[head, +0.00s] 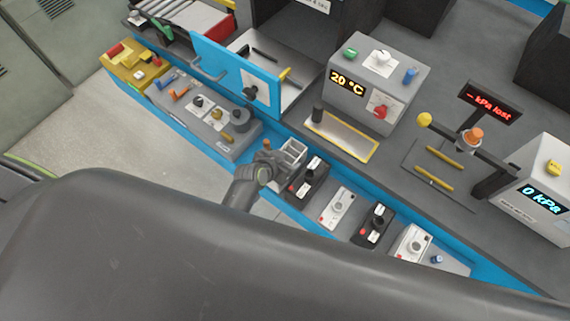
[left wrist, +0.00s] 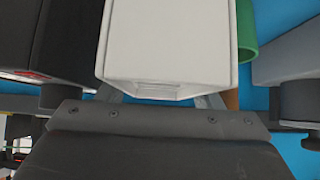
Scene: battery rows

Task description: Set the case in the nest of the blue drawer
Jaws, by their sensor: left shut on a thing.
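My left gripper (head: 272,163) is shut on a pale, light-grey case (head: 291,153), just above or at the upper end of a row of black and white units. I cannot tell whether the case touches the surface below. In the left wrist view the white case (left wrist: 168,45) fills the space between the fingers. The blue drawer (head: 235,72) stands open up and left of the gripper, its blue front and handle facing me. Its grey inside shows behind the front with a few small items; the nest cannot be made out clearly. My right gripper is not in view.
Black and white units (head: 335,207) line the blue-edged bench right of the gripper. A grey panel with knobs (head: 205,112) lies to the left. A grey box reading 20 °C (head: 375,80) stands behind. A post with a yellow knob (head: 424,120) rises at right. My dark arm covers the foreground.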

